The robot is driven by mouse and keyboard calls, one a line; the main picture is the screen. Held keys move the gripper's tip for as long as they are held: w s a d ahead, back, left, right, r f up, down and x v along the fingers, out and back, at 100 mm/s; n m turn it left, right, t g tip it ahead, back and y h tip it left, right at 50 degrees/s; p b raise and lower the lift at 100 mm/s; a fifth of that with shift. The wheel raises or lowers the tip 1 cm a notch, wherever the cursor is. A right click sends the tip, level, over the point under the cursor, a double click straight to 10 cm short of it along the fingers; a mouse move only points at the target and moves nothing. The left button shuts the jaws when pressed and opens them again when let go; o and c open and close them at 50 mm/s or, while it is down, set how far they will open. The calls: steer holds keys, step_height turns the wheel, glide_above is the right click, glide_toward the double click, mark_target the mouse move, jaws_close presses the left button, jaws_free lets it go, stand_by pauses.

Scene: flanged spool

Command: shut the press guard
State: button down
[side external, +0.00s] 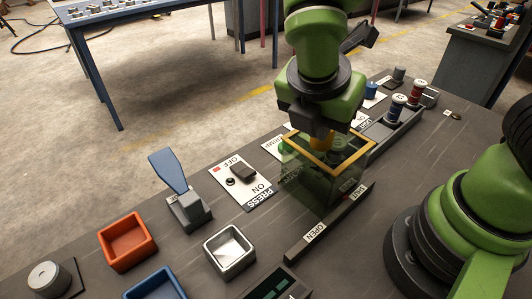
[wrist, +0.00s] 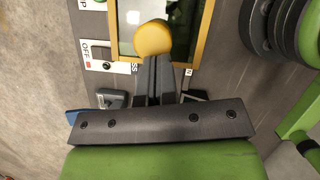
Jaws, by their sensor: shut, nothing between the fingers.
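The press guard (side external: 292,185) is a clear box with a yellow top frame, standing by a rail near the SHUT label (side external: 357,192); the OPEN label (side external: 315,232) is nearer the camera. Its yellow frame (wrist: 205,30) also shows in the wrist view. My gripper (wrist: 153,62) is shut and empty, its fingertips at a round yellow knob (wrist: 153,38); I cannot tell whether they touch. In the side view my wrist hides the fingers above the guard. What stands inside the guard is mostly hidden.
A PRESS ON/OFF switch panel (side external: 243,181) lies left of the guard. A blue-handled lever (side external: 185,195), an orange tray (side external: 127,241) and a metal tray (side external: 229,251) stand nearer.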

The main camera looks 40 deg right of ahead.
steer(key=shift+s+d, duration=0.1)
steer(key=shift+d, duration=1.4)
steer(key=s+a+r, duration=0.2)
steer(key=a+r, duration=0.5)
steer(key=r, duration=0.3)
steer(key=s+d+r+m+t+y, duration=0.2)
steer(key=s+d+m+t+y, duration=0.1)
steer(key=m, duration=0.9)
steer(key=s+d+r+m+t+y, duration=0.1)
steer(key=s+d+m+t+y, duration=0.2)
steer(key=m, duration=1)
steer(key=d, duration=0.3)
steer(key=shift+s+r, duration=0.2)
steer(key=shift+r, duration=0.2)
